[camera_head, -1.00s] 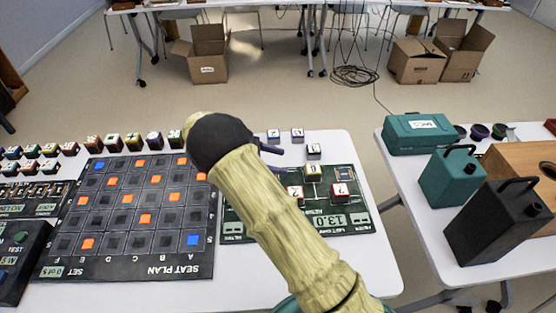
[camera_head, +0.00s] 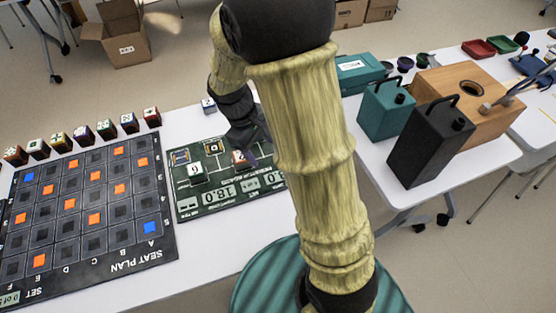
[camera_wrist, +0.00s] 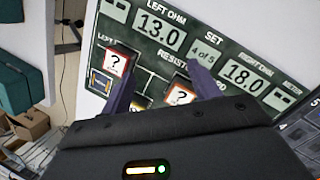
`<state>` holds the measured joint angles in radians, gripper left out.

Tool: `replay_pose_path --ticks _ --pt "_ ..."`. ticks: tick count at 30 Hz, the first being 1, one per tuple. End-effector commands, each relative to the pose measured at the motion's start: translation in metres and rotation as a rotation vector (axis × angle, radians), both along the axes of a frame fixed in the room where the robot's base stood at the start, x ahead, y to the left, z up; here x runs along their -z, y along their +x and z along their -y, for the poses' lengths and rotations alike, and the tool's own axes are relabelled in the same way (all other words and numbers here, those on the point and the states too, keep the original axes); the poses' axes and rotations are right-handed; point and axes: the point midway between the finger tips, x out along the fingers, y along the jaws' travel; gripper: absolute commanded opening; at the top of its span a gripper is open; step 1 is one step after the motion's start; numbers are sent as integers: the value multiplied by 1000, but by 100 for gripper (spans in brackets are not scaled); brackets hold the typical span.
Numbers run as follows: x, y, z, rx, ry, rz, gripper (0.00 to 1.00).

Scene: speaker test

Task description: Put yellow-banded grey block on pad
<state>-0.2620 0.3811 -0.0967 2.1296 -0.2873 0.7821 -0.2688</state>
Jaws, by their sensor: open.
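My gripper (camera_head: 248,132) hangs over the far right part of the dark green meter board (camera_head: 190,209), partly hidden behind my arm. In the wrist view its two purple-grey fingers (camera_wrist: 160,84) are apart, with nothing held between them. A red-sided block with a white "?" top (camera_wrist: 115,63) lies beside the left finger. Another "?" block (camera_wrist: 180,96) lies near the right finger, partly covered. In the head view a white-topped block (camera_head: 197,170) and a reddish block (camera_head: 239,158) stand on the board. I cannot single out a yellow-banded grey block.
The seat plan board (camera_head: 105,243) with orange and blue squares fills the table's left. Several marked cubes (camera_head: 83,135) line its far edge. A small cube (camera_head: 208,104) stands behind the meter board. A right-hand table holds teal (camera_head: 385,108) and black (camera_head: 430,145) canisters and a wooden box (camera_head: 480,92).

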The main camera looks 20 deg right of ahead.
Motion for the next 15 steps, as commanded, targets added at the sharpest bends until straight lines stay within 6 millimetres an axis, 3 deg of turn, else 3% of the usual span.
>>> replay_pose_path --ticks 3,9,15 --pt "-12 -30 8 202 114 123 62" --pt "-26 -70 17 519 254 318 62" --pt "-29 -83 20 634 295 390 62"
